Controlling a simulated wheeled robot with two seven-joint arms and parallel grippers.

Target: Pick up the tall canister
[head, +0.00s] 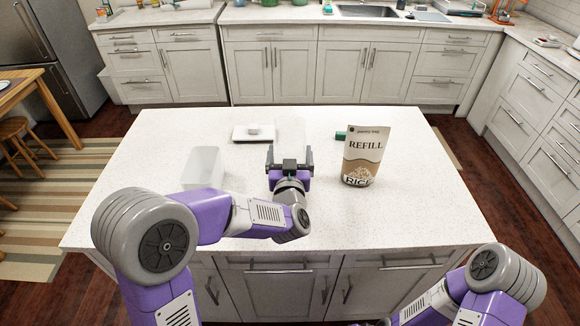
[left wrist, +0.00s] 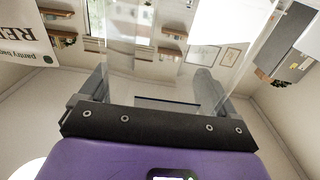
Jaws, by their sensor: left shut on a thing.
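The tall canister (head: 291,132) is clear and see-through, so its outline is faint in the head view. It stands out just beyond my left gripper (head: 290,158), over the middle of the island. In the left wrist view the clear walls of the canister (left wrist: 150,45) fill the space between the two fingers of my left gripper (left wrist: 155,95). The left gripper is shut on the canister. I cannot tell whether its base touches the counter. My right arm shows at the lower right of the head view, but its gripper is out of frame.
A rice refill bag (head: 366,158) stands right of the gripper, with a small green thing (head: 340,135) behind it. A clear box-like container (head: 203,167) is at the left. A flat white slab (head: 240,137) with a small piece on it lies behind. The island's right side is clear.

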